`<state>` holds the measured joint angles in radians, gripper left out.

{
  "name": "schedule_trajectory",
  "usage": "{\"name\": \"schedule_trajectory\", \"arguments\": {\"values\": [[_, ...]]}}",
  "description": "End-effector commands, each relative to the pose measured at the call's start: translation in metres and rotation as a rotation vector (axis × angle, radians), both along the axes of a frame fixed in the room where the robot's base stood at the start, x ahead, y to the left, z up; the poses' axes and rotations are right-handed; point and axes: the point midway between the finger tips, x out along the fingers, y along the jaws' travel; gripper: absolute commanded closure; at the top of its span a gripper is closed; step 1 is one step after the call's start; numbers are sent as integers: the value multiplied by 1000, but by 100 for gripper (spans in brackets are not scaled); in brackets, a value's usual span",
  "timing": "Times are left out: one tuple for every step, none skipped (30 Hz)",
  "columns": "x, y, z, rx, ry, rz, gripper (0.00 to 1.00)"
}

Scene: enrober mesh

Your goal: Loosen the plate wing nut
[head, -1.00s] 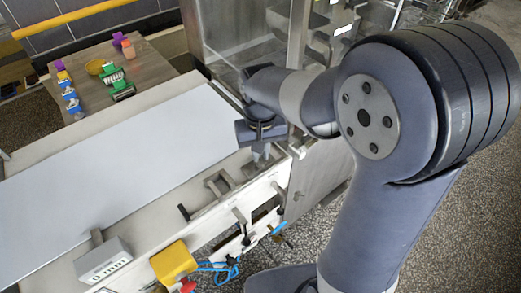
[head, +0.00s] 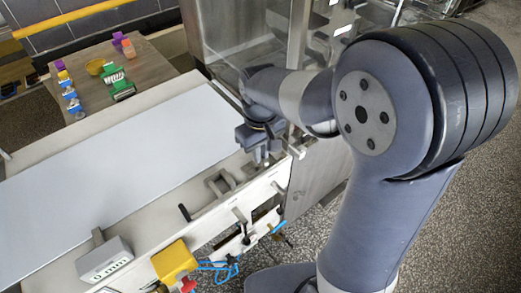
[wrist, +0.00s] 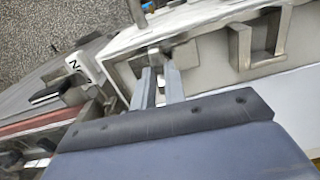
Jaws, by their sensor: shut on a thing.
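My gripper (head: 262,158) points down at the right end of the conveyor frame, beside the steel cabinet. In the wrist view its two fingers (wrist: 160,85) reach to a small metal part by the frame edge and are close together on it. This part, the plate wing nut, is mostly hidden between the fingers, and its shape and angle cannot be made out. A square metal bracket (head: 220,183) stands on the frame just left of the gripper. The bracket also shows in the wrist view (wrist: 284,45), apart from the fingers.
A grey display box (head: 104,262) reading 0 mm and a yellow box (head: 174,261) sit at the near edge. Levers and blue cable (head: 217,268) are on the front side. A wide pale belt (head: 110,165) lies left. A table (head: 150,70) with small coloured items stands behind.

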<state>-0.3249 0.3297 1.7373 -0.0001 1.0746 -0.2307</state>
Motion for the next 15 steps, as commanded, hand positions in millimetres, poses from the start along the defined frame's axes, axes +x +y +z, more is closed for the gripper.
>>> {"name": "schedule_trajectory", "arguments": {"values": [[0, 0, 0, 0, 0, 11, 100], [0, 0, 0, 0, 0, 17, 100], [0, 0, 0, 0, 0, 25, 100], [0, 0, 0, 0, 0, 31, 100], [0, 0, 0, 0, 0, 36, 100], [0, 0, 0, 0, 0, 42, 100], [0, 0, 0, 0, 0, 45, 100], [0, 0, 0, 0, 0, 48, 100], [0, 0, 0, 0, 0, 52, 100], [0, 0, 0, 0, 0, 53, 100], [0, 0, 0, 0, 0, 55, 100], [0, 0, 0, 0, 0, 56, 100], [0, 0, 0, 0, 0, 56, 100], [0, 0, 0, 0, 0, 56, 100], [0, 0, 0, 0, 0, 56, 100]]}}
